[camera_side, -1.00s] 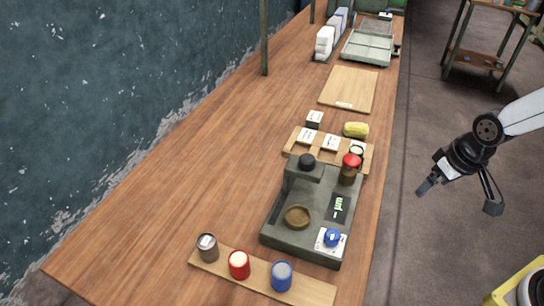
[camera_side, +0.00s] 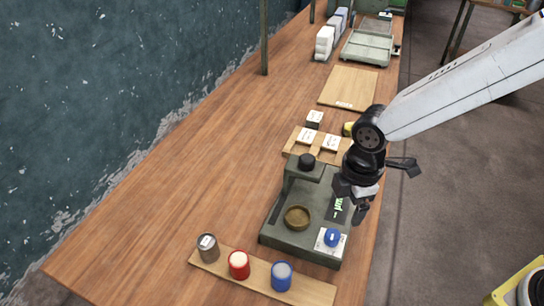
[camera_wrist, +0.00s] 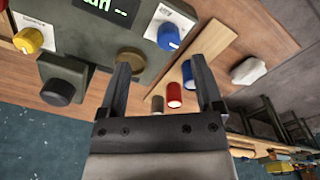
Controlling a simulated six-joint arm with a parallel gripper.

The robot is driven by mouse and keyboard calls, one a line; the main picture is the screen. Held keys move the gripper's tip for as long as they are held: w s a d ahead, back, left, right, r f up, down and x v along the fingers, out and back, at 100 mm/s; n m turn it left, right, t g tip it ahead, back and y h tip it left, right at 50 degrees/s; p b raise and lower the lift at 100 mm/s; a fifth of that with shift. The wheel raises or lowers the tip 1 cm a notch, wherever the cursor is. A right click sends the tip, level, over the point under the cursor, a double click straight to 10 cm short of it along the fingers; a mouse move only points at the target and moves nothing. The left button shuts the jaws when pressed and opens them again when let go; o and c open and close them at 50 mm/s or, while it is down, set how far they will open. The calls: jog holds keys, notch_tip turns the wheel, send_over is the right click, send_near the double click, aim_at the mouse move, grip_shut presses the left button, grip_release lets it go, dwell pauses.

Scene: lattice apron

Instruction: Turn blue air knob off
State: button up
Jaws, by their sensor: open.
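The blue air knob (camera_side: 332,237) sits on a white label plate at the front right corner of the dark green machine (camera_side: 278,235). In the wrist view the blue knob (camera_wrist: 168,36) shows a pale mark on its lower edge, and the plate's lettering is too small to read surely. My gripper (camera_side: 362,208) is above the machine's right edge, behind and to the right of the knob. In the wrist view my gripper (camera_wrist: 160,62) is open and empty, with its two fingers apart and the knob beyond their tips. No finger appears to touch it.
A brass dish (camera_side: 297,217) and a black knob (camera_side: 307,159) are on the machine. A wooden strip (camera_side: 222,266) in front holds a grey can (camera_side: 207,247), a red can (camera_side: 239,264) and a blue can (camera_side: 282,275). The table's left side is clear.

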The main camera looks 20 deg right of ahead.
aim_at(333, 234)
jog(key=shift+s+a+f+n, duration=0.15)
jog(key=shift+a+n, duration=0.85)
jog(key=shift+a, duration=0.25)
jog(key=shift+f, duration=0.1)
jog(key=shift+f, duration=3.8)
grip_shut()
